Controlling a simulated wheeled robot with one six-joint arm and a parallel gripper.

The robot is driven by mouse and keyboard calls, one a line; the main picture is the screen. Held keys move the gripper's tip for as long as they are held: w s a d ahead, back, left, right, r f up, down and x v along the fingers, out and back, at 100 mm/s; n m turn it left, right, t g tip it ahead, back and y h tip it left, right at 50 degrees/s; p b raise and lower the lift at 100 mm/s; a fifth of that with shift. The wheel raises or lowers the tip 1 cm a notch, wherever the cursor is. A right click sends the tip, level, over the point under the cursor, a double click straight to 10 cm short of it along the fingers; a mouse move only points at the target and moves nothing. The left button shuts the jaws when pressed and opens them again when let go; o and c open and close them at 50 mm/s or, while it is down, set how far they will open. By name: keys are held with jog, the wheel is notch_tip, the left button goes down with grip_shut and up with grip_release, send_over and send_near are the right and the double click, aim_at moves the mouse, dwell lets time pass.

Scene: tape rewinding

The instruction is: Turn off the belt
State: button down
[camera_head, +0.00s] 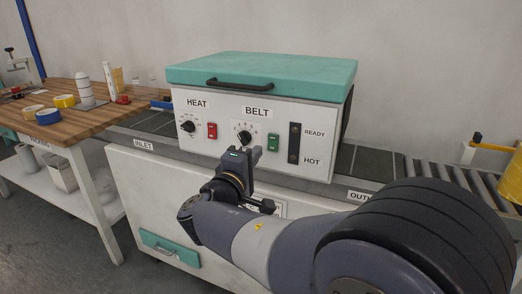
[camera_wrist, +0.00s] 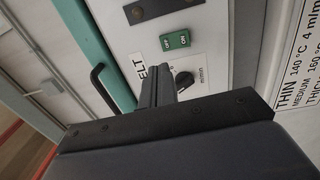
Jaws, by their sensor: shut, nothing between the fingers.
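The machine has a white front with a BELT label (camera_head: 257,112). Under it are a black BELT knob (camera_head: 244,138) and a green rocker switch (camera_head: 273,142) to its right. In the wrist view, which is turned, the green switch (camera_wrist: 174,40) has two marked halves and stands beyond my fingertips. The BELT knob (camera_wrist: 185,78) is beside the fingers, partly hidden by them. My gripper (camera_head: 243,153) is shut and empty, just below the BELT knob and lower left of the switch in the head view. I cannot tell whether it touches the panel.
A HEAT knob (camera_head: 187,126) and red switch (camera_head: 212,130) sit to the left. An indicator strip (camera_head: 294,142) is to the right. The teal lid (camera_head: 262,75) has a black handle (camera_head: 239,84). A wooden table (camera_head: 60,122) with tapes stands left.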

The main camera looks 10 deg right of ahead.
jog(key=v, duration=0.6)
jog(key=shift+r+p, duration=0.35)
jog(key=shift+r, duration=0.25)
